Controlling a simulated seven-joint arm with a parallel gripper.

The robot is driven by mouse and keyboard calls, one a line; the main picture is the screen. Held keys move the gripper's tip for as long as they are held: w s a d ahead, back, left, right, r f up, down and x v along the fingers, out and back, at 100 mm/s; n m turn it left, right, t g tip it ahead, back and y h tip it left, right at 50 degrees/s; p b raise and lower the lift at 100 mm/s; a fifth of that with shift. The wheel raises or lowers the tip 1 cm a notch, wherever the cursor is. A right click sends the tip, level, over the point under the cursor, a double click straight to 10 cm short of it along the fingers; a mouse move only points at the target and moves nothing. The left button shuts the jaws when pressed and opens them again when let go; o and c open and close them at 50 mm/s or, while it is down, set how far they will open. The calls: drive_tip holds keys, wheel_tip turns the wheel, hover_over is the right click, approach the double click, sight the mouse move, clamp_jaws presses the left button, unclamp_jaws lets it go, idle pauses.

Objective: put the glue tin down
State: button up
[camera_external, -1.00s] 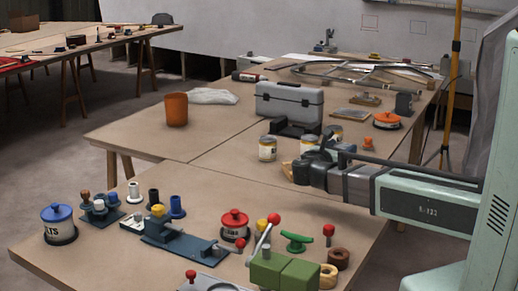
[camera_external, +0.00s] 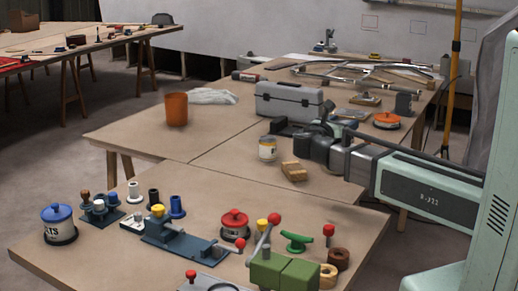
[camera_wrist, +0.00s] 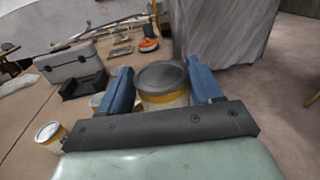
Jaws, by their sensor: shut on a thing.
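My gripper (camera_wrist: 162,72) is shut on a tin with a grey lid and a white and yellow label, the glue tin (camera_wrist: 164,98), its blue fingers on either side. The tin looks upright. In the external view my gripper (camera_external: 318,134) is over the middle table and hides the held tin, so its height above the table cannot be told. A similar tin (camera_external: 268,149) stands on the table to the left; it also shows in the wrist view (camera_wrist: 49,136). Another tin (camera_wrist: 96,101) is partly hidden behind the left finger.

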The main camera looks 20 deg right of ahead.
wheel_tip(320, 180, up, 2)
drive_tip(key=shift+w, duration=0.15)
drive_tip(key=w+a+n+t+y, duration=0.7)
drive_tip(key=w+a+n+y, duration=0.5)
drive_tip(key=a+y, duration=0.4)
drive_tip(key=s+a+n+g+y, duration=0.3)
drive_tip(key=a+n+g+y, duration=0.65)
drive_tip(key=a+y, duration=0.65)
drive_tip(key=shift+a+f+n+t+h, duration=0.1)
drive_tip(key=shift+a+f+t+h, duration=0.25)
drive_tip(key=shift+f, duration=2.2)
drive_tip(key=shift+a+f+n+h, duration=0.15)
drive_tip(key=shift+f+h, duration=0.35)
drive_tip(key=shift+f, duration=2.05)
drive_tip(key=shift+a+f+t+h, duration=0.2)
drive_tip(key=shift+a+f+h, duration=0.2)
drive_tip(key=shift+f, duration=2.15)
drive_tip(key=shift+f, duration=0.15)
drive_tip(key=o, duration=1.3)
